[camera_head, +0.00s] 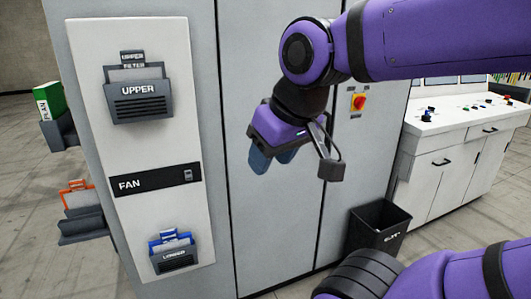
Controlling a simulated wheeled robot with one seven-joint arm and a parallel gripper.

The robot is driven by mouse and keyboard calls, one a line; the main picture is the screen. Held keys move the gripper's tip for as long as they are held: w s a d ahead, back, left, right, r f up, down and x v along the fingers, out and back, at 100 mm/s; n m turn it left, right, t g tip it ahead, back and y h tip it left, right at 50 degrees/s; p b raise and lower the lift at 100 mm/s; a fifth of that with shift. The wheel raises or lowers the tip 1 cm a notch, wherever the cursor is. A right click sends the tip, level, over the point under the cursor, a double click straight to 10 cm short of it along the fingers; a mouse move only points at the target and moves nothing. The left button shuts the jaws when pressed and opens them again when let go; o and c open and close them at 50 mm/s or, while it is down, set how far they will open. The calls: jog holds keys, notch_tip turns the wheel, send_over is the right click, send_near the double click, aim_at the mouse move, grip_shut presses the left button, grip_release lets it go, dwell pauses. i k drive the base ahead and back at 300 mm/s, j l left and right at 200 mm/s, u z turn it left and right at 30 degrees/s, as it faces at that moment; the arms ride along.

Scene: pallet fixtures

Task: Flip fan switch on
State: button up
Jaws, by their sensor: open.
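The fan switch (188,175) is a small grey rocker at the right end of a black strip labelled FAN (130,184). The strip sits on a white panel (185,95) on the grey cabinet's front. The switch is too small to tell its position. My gripper (272,160) hangs to the right of the switch and a little higher, in front of the cabinet doors. It is open and empty, apart from the switch. Its blue-grey fingers point downward and are partly hidden by the gripper body.
An UPPER holder (140,102) sits above the strip and a LOWER holder (174,261) below it. A dark bin (378,228) and a white console (445,165) stand at right. Side trays (82,226) stick out at left.

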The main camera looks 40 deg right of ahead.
aim_at(188, 174)
jog(key=z, duration=1.6)
jog(key=k+j+z, duration=0.15)
jog(key=k+j, duration=0.95)
jog(key=j, duration=0.15)
